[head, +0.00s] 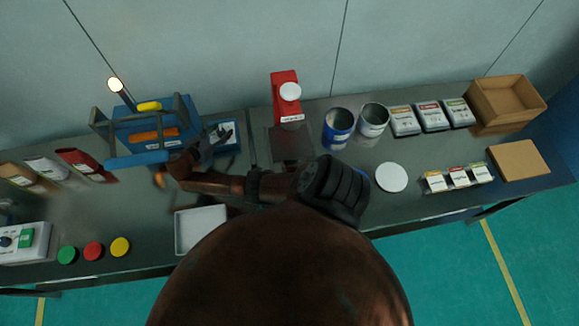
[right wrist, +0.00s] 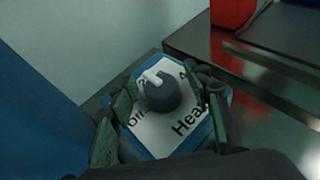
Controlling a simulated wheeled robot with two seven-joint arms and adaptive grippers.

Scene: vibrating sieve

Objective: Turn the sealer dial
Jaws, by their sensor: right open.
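The sealer dial (right wrist: 160,92) is a dark round knob with a white pointer. It sits on a white plate (right wrist: 165,130) marked "Off" and "Heat", set on a blue box. In the right wrist view the pointer is toward the upper left, near a "2". My right gripper (right wrist: 162,104) is open, with one finger on each side of the knob; I cannot tell if they touch it. In the head view my right gripper (head: 211,144) is over the dial box (head: 228,146), beside the blue sealer frame (head: 133,160), and partly hides the knob. My left gripper is not in view.
A red device (head: 284,80) stands right of the dial. A white tray (head: 181,235) lies in front, partly under my arm. Several tins, packets and a wooden box (head: 505,108) fill the right side. Coloured lids (head: 93,251) lie at the front left.

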